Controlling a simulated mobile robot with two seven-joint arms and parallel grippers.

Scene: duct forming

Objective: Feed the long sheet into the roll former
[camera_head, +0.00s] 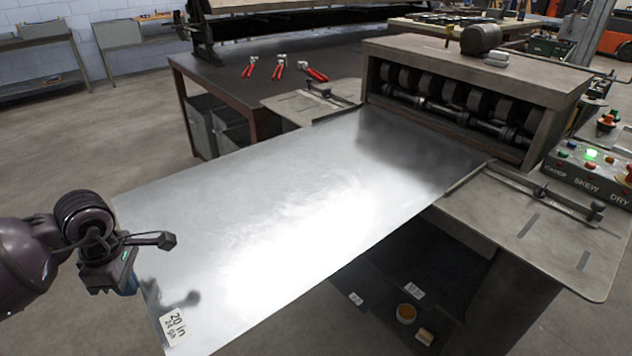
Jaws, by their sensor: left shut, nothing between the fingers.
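The long sheet (270,215) is shiny bare metal with a "20 in 24 ga" label at its near left corner. It slants from the lower left up to the roll former (465,90), and its far end lies at the machine's row of rollers. I cannot tell whether the rollers grip it. Its near part extends past the feed table with no support visible under it. My left gripper (143,262) is at the sheet's near left edge, shut and empty. I cannot tell whether it touches the sheet. My right gripper is out of view.
The feed table (530,225) has guide bars on both sides of the sheet. A control panel (590,170) with a lit green button stands at the right. Red-handled snips (315,73) lie on a dark bench (225,75) behind. Open floor (60,150) lies at the left.

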